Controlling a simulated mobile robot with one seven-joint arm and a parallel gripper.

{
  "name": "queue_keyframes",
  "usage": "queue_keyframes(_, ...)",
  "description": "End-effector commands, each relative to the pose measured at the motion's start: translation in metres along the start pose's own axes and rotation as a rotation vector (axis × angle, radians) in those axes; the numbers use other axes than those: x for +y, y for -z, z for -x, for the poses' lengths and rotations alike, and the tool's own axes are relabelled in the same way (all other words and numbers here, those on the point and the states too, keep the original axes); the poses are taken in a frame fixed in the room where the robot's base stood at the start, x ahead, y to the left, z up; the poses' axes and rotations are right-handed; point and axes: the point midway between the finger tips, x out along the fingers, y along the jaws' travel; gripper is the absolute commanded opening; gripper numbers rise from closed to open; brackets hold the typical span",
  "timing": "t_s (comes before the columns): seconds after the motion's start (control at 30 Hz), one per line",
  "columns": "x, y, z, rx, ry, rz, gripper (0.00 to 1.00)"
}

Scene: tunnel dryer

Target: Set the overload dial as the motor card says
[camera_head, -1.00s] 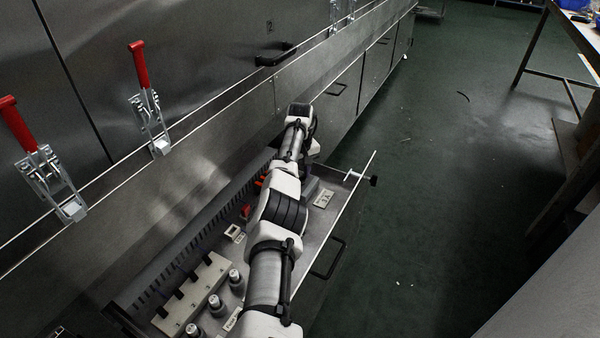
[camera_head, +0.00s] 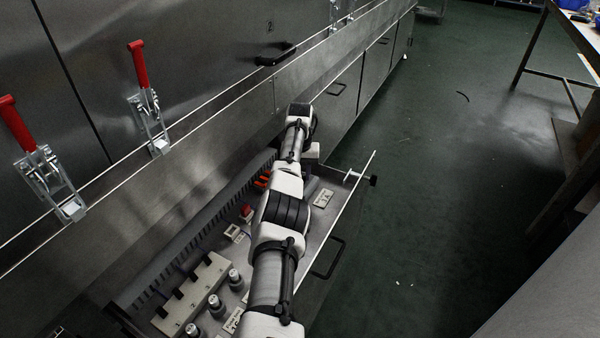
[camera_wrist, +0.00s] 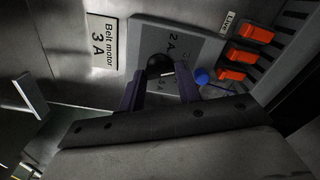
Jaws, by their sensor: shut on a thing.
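The motor card (camera_wrist: 102,42), a white label reading "Belt motor 3 A", is fixed to the metal panel left of the grey overload unit (camera_wrist: 190,42) in the wrist view. The overload dial (camera_wrist: 158,66) is a small black knob on this unit, with a light pointer mark on its lower right side. In the head view my arm hides the dial.
A blue button (camera_wrist: 201,77) sits close beside the right finger. Orange switches (camera_wrist: 259,34) stand farther right near a "Live" label. In the head view, the open drawer (camera_head: 335,215) holds a fuse block (camera_head: 190,295) and several round posts.

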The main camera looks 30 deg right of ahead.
Motion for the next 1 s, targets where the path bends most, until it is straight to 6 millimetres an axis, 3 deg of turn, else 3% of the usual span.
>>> queue_keyframes(0.33,0.0,0.0,0.0,-0.001,0.0,-0.002,0.11)
queue_keyframes(0.37,0.0,0.0,0.0,-0.001,0.0,-0.002,0.38)
queue_keyframes(0.5,0.0,0.0,0.0,-0.001,0.0,-0.001,0.55)
queue_keyframes(0.83,0.0,0.0,0.003,0.001,0.0,-0.001,0.55)
queue_keyframes(1.0,0.0,0.001,0.027,0.003,-0.001,-0.002,0.55)
